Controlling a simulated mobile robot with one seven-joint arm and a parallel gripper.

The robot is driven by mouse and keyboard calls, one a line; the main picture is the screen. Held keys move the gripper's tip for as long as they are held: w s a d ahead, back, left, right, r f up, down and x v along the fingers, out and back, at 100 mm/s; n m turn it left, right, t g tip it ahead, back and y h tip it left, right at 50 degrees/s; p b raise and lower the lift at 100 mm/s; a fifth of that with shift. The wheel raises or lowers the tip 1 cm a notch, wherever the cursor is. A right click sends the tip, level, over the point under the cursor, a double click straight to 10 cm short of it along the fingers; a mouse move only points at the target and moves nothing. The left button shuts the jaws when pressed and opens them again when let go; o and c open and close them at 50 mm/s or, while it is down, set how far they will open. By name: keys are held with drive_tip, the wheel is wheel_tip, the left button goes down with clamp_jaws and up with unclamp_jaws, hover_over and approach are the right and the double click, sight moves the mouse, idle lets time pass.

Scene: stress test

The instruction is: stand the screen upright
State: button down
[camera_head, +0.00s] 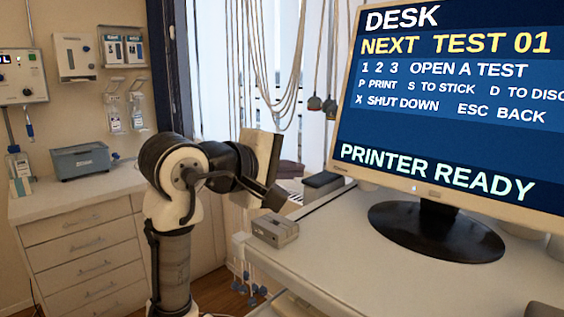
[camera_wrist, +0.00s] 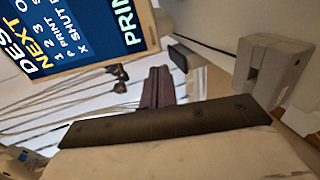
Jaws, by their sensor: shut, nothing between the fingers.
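The screen (camera_head: 450,100) is a beige-framed monitor with a lit blue display reading "PRINTER READY". It stands on a short stem and a round black foot (camera_head: 435,240) on the white desk (camera_head: 340,255). Its left edge slants in the head view and its right side is cut off, so I cannot tell its exact tilt. It also shows, turned, at the upper left of the wrist view (camera_wrist: 75,35). My gripper (camera_head: 277,197) is left of the screen, above the desk's left end, apart from the screen. It is shut and empty.
A small grey box (camera_head: 275,230) sits on the desk's left end below my gripper, with a dark-topped box (camera_head: 323,185) behind it. Cables (camera_head: 290,60) hang behind. A drawer cabinet (camera_head: 85,225) with a grey bin (camera_head: 82,158) stands left. The desk before the screen's foot is clear.

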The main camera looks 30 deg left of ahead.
sight(330, 171)
drive_tip(key=p+x, duration=0.2)
drive_tip(key=x, duration=0.7)
drive_tip(key=shift+w, duration=0.1)
